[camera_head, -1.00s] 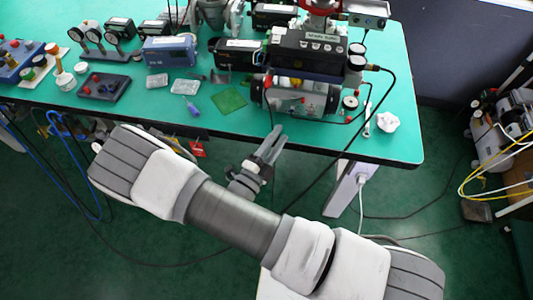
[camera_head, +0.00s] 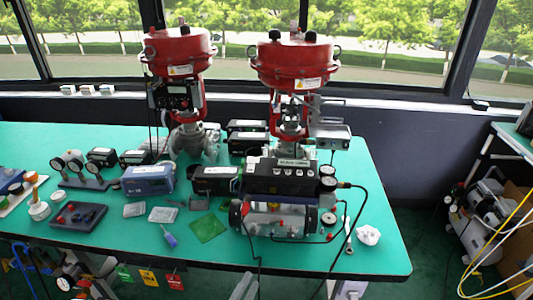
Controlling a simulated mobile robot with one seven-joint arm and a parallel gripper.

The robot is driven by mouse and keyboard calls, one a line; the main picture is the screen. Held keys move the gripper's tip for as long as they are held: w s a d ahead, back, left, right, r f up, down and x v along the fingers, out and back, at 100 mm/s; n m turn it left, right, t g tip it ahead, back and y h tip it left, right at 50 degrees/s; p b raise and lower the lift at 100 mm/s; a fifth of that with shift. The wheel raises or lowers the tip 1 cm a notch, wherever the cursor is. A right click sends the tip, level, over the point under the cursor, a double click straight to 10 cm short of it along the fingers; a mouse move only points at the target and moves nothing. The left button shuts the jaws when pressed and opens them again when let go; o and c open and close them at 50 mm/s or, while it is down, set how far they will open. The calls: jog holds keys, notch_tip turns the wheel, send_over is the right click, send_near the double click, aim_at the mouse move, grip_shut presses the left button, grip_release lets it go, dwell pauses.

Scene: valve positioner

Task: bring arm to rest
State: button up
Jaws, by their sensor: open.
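My arm is almost wholly below the picture. Only the grey fingertips of my gripper (camera_head: 244,287) show at the bottom edge, just below the front edge of the green table (camera_head: 330,260). No held object shows between them. On the table stand two red-topped valve actuators (camera_head: 292,65) and (camera_head: 178,52). A black positioner unit with gauges (camera_head: 284,177) sits on a silver cylinder (camera_head: 283,219) near the front edge, above my gripper in the picture. The rest of my arm is hidden.
Coloured tags (camera_head: 149,278) hang below.

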jog(key=s+d+r+m+g+h+p, duration=0.1)
jog(key=d+r+m+g, duration=0.75)
jog(key=m, duration=0.65)
jog(key=s+d+r+m+g+h, duration=0.1)
jog(key=d+r+m+g+h, duration=0.1)
jog(key=d+r+m+g, duration=0.95)
jog(key=s+r+m+t+y, duration=0.3)
jog(key=r+m+y, duration=0.2)
jog(key=m, duration=0.8)
jog(key=s+d+r+m+t+y+p, duration=0.1)
jog(key=s+r+m+t+y, duration=0.2)
jog(key=r+m, duration=0.4)
jog(key=m+t+y, duration=0.1)
jog(key=m+y, duration=0.1)
jog(key=m, duration=0.5)
jog(key=shift+s+r+y, duration=0.2)
jog(key=shift+s+y, duration=0.05)
jog(key=shift+y, duration=0.15)
jog(key=shift+a, duration=0.1)
